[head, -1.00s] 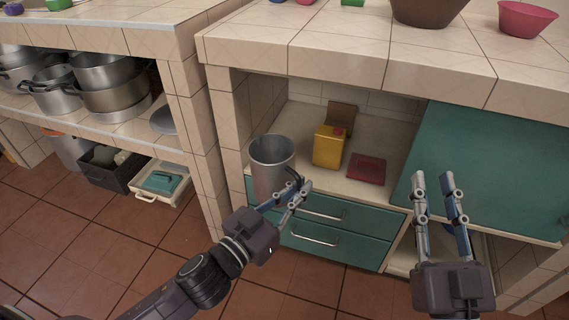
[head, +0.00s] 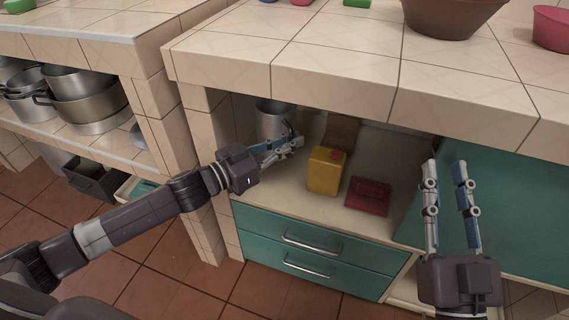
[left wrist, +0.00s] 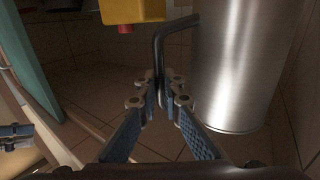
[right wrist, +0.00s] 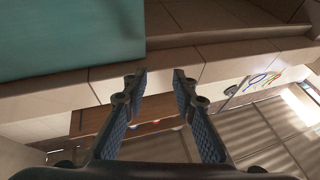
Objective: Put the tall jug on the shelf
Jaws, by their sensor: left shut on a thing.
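The tall metal jug (head: 270,122) is inside the shelf opening under the tiled counter, at its left end. It also shows large in the left wrist view (left wrist: 240,70), with its dark bent handle between my fingers. My left gripper (head: 296,141) is shut on that handle (left wrist: 160,50). The jug's lower part is partly hidden by my gripper in the head view, so I cannot tell whether it touches the shelf board (head: 270,190). My right gripper (head: 448,166) is open and empty in front of the teal sliding door; its parted fingers show in the right wrist view (right wrist: 158,80).
The tiled counter edge (head: 290,85) overhangs the opening. Teal drawers (head: 300,240) are below.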

